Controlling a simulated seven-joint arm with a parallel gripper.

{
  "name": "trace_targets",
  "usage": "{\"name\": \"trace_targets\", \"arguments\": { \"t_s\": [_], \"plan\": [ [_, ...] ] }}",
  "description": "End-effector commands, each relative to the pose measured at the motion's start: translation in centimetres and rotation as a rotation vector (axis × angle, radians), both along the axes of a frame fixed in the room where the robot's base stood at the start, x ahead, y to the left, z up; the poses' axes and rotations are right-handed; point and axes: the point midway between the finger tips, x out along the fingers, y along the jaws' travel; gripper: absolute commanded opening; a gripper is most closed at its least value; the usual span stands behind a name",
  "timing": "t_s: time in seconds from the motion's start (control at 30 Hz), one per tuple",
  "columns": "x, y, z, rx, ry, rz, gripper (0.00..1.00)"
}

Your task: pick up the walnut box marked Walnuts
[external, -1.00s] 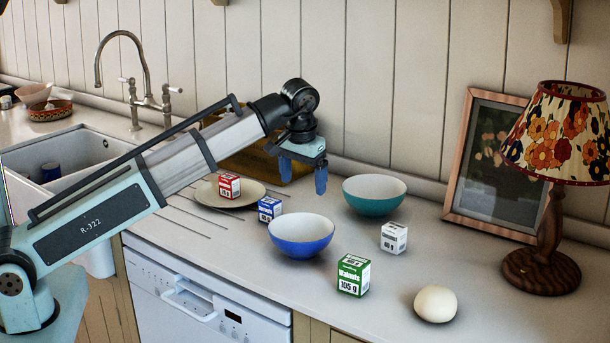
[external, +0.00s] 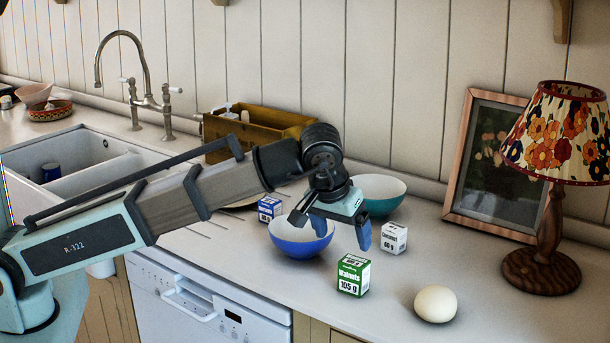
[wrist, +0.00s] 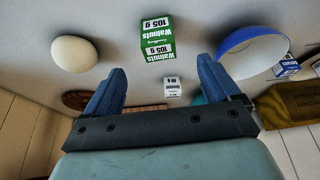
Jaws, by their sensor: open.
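The walnut box (external: 353,275) is a green and white carton marked Walnuts, 105 g, standing upright on the counter near its front edge. My gripper (external: 342,230) is open and empty, above and slightly behind the box, over the right side of the blue bowl (external: 292,246). In the wrist view the walnut box (wrist: 157,38) shows upside down, ahead of the spread fingers of my gripper (wrist: 160,84) and apart from them.
A small white box (external: 393,238) stands behind the walnut box, and a white round object (external: 435,304) lies to its right. A blue box (external: 269,209) and a teal bowl (external: 382,190) are farther back. A lamp (external: 545,240) stands at the right.

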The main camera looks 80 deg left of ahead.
Motion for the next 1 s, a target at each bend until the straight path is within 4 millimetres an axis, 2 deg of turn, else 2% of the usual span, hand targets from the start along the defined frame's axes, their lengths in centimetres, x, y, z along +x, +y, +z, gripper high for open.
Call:
{"name": "trace_targets", "arguments": {
  "t_s": [0.5, 1.0],
  "plan": [
    [1.8, 2.0, -6.5, 0.000, 0.002, 0.001, 0.89],
    [2.8, 2.9, -8.9, 0.000, 0.000, 0.000, 0.89]
  ]
}}
